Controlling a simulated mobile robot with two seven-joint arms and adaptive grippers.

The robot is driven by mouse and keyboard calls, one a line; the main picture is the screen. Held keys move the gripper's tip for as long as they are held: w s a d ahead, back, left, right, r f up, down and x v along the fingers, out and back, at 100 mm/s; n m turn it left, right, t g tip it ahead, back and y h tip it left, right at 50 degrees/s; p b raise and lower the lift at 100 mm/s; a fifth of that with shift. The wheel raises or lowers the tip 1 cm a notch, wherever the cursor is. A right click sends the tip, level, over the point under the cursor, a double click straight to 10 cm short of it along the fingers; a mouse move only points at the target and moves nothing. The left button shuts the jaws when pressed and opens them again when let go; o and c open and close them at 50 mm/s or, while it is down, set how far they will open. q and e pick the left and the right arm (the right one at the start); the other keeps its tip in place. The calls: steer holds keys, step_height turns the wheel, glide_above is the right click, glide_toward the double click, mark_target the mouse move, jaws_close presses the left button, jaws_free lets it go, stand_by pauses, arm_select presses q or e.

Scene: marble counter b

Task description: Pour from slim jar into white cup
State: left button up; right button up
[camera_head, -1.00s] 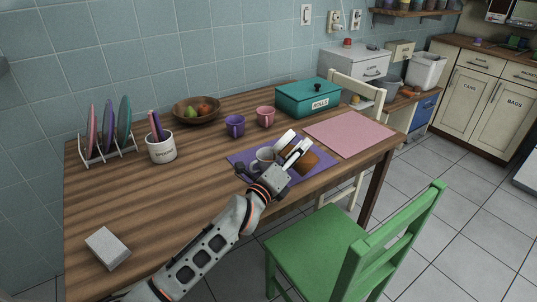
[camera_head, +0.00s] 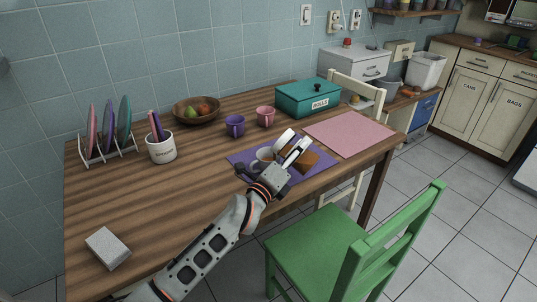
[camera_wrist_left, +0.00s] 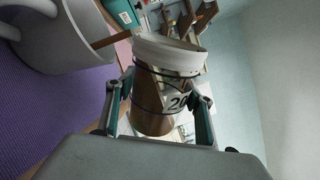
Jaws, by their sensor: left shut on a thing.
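My left gripper (camera_head: 293,150) is shut on the slim jar (camera_head: 285,138), which has a white rim and brown contents. In the left wrist view the jar (camera_wrist_left: 183,55) is clear-sided with dark bands and a "20" mark, held between both fingers (camera_wrist_left: 160,100). It is strongly tilted, its mouth beside and above the white cup (camera_head: 264,154). The cup stands upright on the purple mat (camera_head: 238,157); in the wrist view the cup (camera_wrist_left: 65,40) is partly cut off at upper left. A brown strip, apparently a stream, spans from jar rim to cup. My right gripper is out of view.
A purple mug (camera_head: 235,126) and a pink mug (camera_head: 265,117) stand behind the mat. A teal box (camera_head: 308,98) and pink mat (camera_head: 348,133) are to the right. A spoon pot (camera_head: 161,148), plate rack (camera_head: 106,145) and fruit bowl (camera_head: 196,111) are left. The table's front left is mostly clear.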

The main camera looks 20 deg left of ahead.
arm_select(q)
steer(key=shift+r, duration=0.2)
steer(key=shift+r, duration=0.1)
stand_by(0.9)
steer(key=shift+r+n, duration=0.1)
steer(key=shift+n, duration=0.3)
